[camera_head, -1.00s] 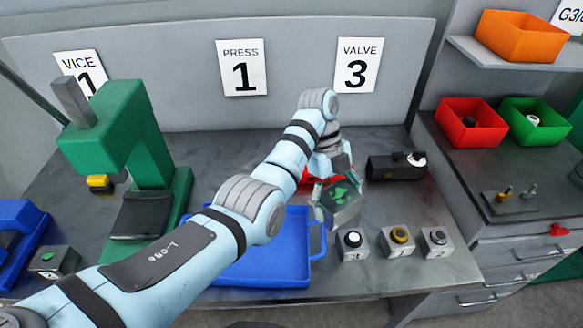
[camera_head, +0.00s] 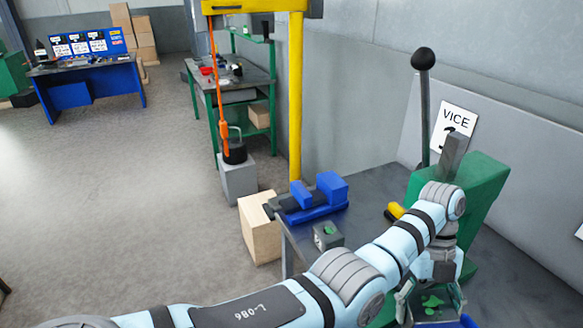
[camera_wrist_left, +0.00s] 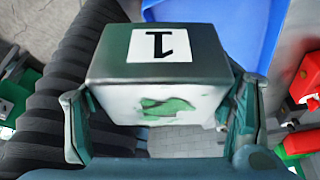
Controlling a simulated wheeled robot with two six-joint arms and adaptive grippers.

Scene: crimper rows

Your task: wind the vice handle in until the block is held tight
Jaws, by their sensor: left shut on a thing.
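The blue vice (camera_head: 332,190) stands at the near left corner of the grey bench, with a dark screw end (camera_head: 270,208) at its left side. I cannot make out its handle clearly. A small grey block with a green mark (camera_head: 327,236) sits on the bench just in front of it. My left gripper (camera_head: 432,300) is to the right of the vice, well apart from it, and shut on a dark block with a green mark. In the left wrist view the held block (camera_wrist_left: 160,62) carries a white label with a 1, between both fingers. My right gripper is not in view.
A green press (camera_head: 485,190) with a tall black-knobbed lever (camera_head: 423,60) stands on the bench beyond my arm. A blue tray (camera_wrist_left: 235,25) lies beyond the held block. A yellow post (camera_head: 296,100) and a wooden box (camera_head: 258,232) stand left of the bench. The floor at left is open.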

